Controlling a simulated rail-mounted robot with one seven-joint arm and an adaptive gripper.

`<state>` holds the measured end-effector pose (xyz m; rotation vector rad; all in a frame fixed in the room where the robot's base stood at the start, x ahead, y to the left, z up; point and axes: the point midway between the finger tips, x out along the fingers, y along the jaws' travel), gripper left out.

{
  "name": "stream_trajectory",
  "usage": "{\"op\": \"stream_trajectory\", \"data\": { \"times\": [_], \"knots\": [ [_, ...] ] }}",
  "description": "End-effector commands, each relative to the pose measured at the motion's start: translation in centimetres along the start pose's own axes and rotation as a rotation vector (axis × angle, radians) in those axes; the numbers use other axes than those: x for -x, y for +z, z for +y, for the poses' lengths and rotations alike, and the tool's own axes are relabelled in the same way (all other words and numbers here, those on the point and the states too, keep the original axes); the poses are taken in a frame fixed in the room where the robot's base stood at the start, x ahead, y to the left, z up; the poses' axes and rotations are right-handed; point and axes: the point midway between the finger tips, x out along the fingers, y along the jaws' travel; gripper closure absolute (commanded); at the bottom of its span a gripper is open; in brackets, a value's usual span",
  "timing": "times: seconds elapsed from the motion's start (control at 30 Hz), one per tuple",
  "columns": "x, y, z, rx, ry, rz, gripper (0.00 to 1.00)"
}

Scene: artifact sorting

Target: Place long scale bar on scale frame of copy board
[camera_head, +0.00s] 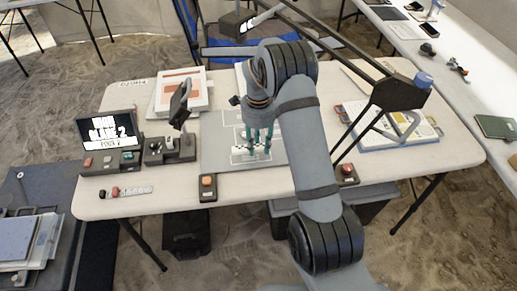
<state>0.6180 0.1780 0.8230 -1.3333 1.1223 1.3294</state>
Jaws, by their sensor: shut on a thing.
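The grey copy board (217,138) lies on the table under my arm, with pale outlined frames on it. A black-and-white bar, which looks like the long scale bar (240,157), is at my fingertips over the lower middle of the board. My gripper (259,149) points down with its teal fingers shut on this bar. I cannot tell whether the bar touches the board or hangs just above it. The scale frame's outline is not clear around the bar, and my arm hides the board's right part.
A small screen (107,130), a control box (110,162) and a small angled device (180,105) stand to the left. Red-button boxes stand at the front edge (207,187) and right (347,174). A dark boom crosses above. Papers (390,125) lie right.

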Motion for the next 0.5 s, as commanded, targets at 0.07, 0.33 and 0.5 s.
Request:
{"op": "stream_trajectory", "data": {
  "times": [0.07, 0.33, 0.5],
  "knots": [
    [-0.7, 0.0, 0.1, 0.000, 0.006, 0.000, 0.94],
    [-3.5, 0.0, 0.0, 0.000, 0.001, 0.000, 0.94],
    [-3.5, 0.0, 0.0, 0.000, 0.000, 0.000, 0.94]
  ]
}}
